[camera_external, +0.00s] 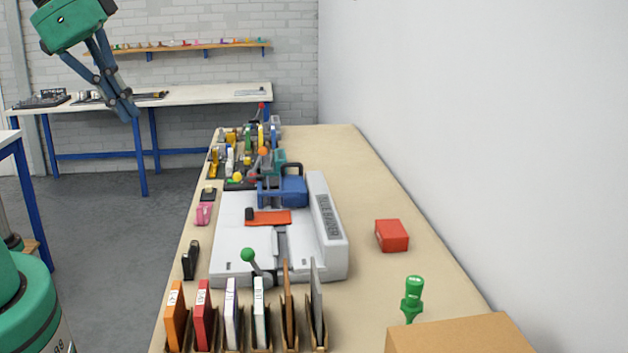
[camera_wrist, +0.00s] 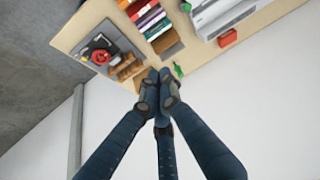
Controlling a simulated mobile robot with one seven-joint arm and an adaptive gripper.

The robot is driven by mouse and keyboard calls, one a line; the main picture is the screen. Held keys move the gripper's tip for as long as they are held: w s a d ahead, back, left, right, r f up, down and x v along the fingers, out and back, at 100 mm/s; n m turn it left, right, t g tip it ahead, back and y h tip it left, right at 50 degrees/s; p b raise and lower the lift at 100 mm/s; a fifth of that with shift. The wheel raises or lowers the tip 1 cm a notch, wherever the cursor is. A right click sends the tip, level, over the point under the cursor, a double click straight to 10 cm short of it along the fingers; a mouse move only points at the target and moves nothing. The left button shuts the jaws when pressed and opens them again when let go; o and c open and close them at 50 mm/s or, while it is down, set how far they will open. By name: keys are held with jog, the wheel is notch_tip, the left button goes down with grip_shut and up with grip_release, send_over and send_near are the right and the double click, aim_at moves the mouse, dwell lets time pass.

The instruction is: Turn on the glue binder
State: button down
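The glue binder (camera_external: 232,205) is a white machine on the long wooden bench, with lettering on its raised right side. An orange-red piece (camera_external: 268,217) and a blue clamp-like part (camera_external: 290,190) sit on it. A lever with a green ball (camera_external: 248,255) stands at its near edge. I cannot tell which part is its switch. In the wrist view the binder (camera_wrist: 228,14) is partly cut off at the top right. My gripper (camera_external: 127,112) is raised at the upper left, well apart from the binder. Its fingertips (camera_wrist: 156,78) meet with nothing visible between them.
Upright books (camera_external: 203,312) stand in holders before the binder. A red box (camera_external: 391,235), a green stamp-like object (camera_external: 411,297) and a cardboard box (camera_external: 455,335) are to the right. Small tools (camera_external: 248,140) crowd the bench's far end. A wall borders its right side.

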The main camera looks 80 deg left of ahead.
jog(key=w+a+n+g+y, duration=0.2)
jog(key=w+a+n, duration=0.3)
jog(key=w+a, duration=0.95)
jog(key=w+a+f+n+g+p, duration=0.1)
jog(key=w+a+f+n, duration=0.1)
jog(key=a, duration=0.7)
jog(key=w+a+f+n, duration=0.1)
jog(key=a+f+n, duration=0.1)
jog(key=a, duration=0.7)
jog(key=s+a+f+n+g, duration=0.1)
jog(key=s+a+f+n, duration=0.1)
jog(key=a+f, duration=0.5)
jog(key=s+a+f+n+g, duration=0.1)
jog(key=a+f, duration=0.5)
jog(key=a, duration=1)
jog(key=s+a+f+n+g, duration=0.1)
jog(key=s+a+f+n, duration=0.3)
jog(key=a+f, duration=0.3)
jog(key=a+p, duration=0.1)
jog(key=a, duration=0.3)
jog(key=shift+a+f+y, duration=0.3)
jog(key=shift+a+f, duration=0.05)
jog(key=shift+a, duration=0.05)
jog(key=b, duration=0.1)
send_over(229, 180)
notch_tip(229, 180, down, 12)
jog(key=shift+w+d+r, duration=0.1)
jog(key=shift+w+d, duration=0.05)
jog(key=shift+f, duration=0.85)
